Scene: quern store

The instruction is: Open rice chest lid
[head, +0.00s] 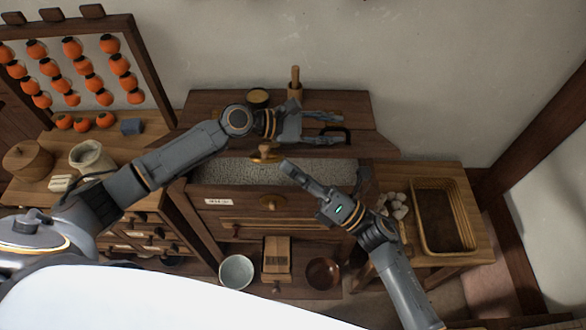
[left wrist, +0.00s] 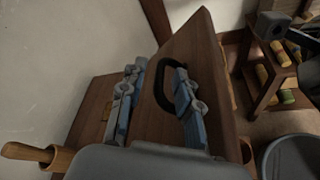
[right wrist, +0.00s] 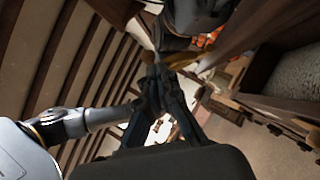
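The rice chest (head: 240,222) is dark wood with a drawer front, in the middle of the head view. Pale grainy rice (head: 225,172) shows in its opening, so the chest is at least partly open. The lid (head: 355,148) is a dark board behind the opening with a black loop handle (head: 347,133); its exact angle is unclear. My left gripper (head: 325,130) is open at the handle; in the left wrist view its fingers (left wrist: 157,105) lie on both sides of the handle (left wrist: 160,85). My right gripper (head: 287,165) looks shut and empty above the opening's front edge; its fingertips meet in the right wrist view (right wrist: 156,72).
A wooden mortar with pestle (head: 295,85) and a small pot (head: 258,97) stand behind the lid. A knobbed piece (head: 265,151) sits at the opening's back. A basket tray (head: 440,225) is right. Bowls (head: 237,271) (head: 323,273) stand below. A rack of orange fruit (head: 75,70) is left.

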